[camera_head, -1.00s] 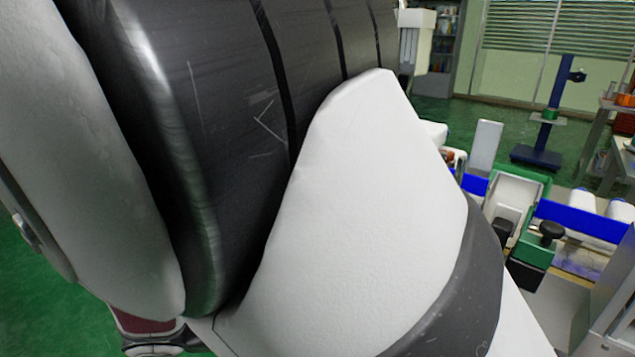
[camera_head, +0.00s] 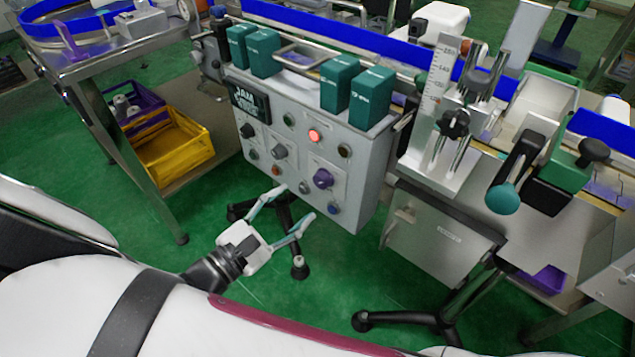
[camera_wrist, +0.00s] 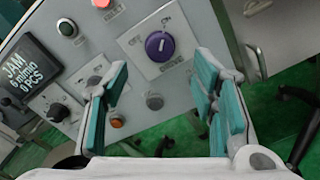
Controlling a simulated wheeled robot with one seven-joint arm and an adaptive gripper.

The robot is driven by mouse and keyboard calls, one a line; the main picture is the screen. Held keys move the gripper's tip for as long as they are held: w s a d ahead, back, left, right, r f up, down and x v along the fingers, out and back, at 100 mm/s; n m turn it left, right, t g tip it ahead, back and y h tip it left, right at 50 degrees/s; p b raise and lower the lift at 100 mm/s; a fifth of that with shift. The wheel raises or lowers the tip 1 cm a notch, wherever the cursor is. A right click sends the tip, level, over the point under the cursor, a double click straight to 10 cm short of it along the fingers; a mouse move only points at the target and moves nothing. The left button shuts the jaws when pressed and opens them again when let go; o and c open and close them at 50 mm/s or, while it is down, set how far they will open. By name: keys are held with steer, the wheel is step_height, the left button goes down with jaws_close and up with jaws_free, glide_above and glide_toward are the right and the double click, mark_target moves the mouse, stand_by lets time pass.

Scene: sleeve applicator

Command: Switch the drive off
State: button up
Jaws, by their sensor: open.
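The grey control box (camera_head: 300,165) carries a small display (camera_head: 250,102), several knobs and buttons, and a lit red lamp (camera_head: 314,136). A purple rotary knob (camera_head: 323,178) sits on its lower right plate. In the wrist view the purple knob (camera_wrist: 159,46) shows ahead between the fingers, its white mark near upright. Two dark rotary knobs, one at the left (camera_head: 247,130) and one in the middle (camera_head: 279,151), sit further left. My gripper (camera_head: 294,205) is open and empty, in front of and below the panel, apart from the knobs.
Several green boxes (camera_head: 339,83) stand on top of the control box. A steel bracket with black knobs (camera_head: 455,124) and a teal-ended lever (camera_head: 503,198) lie to the right.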

mark_target(319, 183)
steer(key=b+x, duration=0.1)
steer(key=x, duration=0.7)
steer(key=c, duration=1.1)
